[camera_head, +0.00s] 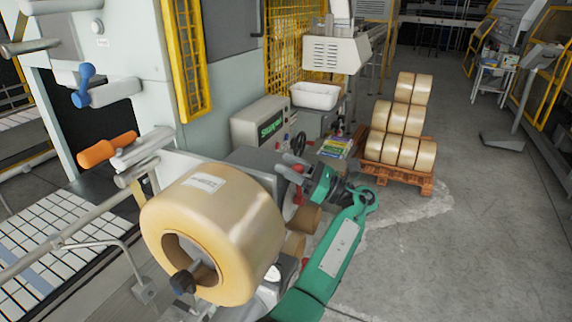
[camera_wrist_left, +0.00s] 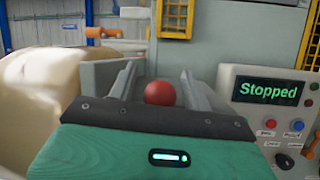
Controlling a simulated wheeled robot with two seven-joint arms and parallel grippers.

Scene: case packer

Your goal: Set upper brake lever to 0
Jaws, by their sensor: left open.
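A round red knob (camera_wrist_left: 166,93), which looks like the end of a brake lever, sits between the fingers of my left gripper (camera_wrist_left: 160,88) in the left wrist view. The fingers are open, one on each side of the knob, with gaps showing. The lever's shaft is hidden behind the knob. In the head view my left gripper (camera_head: 291,164) is behind the large tan tape roll, with a red part (camera_head: 298,169) at its fingers. I cannot read the lever's setting. My right gripper is not in view.
The big tape roll (camera_head: 225,225) stands close left of my left arm. A control box (camera_head: 260,122) is just beyond the gripper; its screen (camera_wrist_left: 267,91) reads "Stopped". A pallet (camera_head: 397,176) of rolls stands at back right. Open floor lies right.

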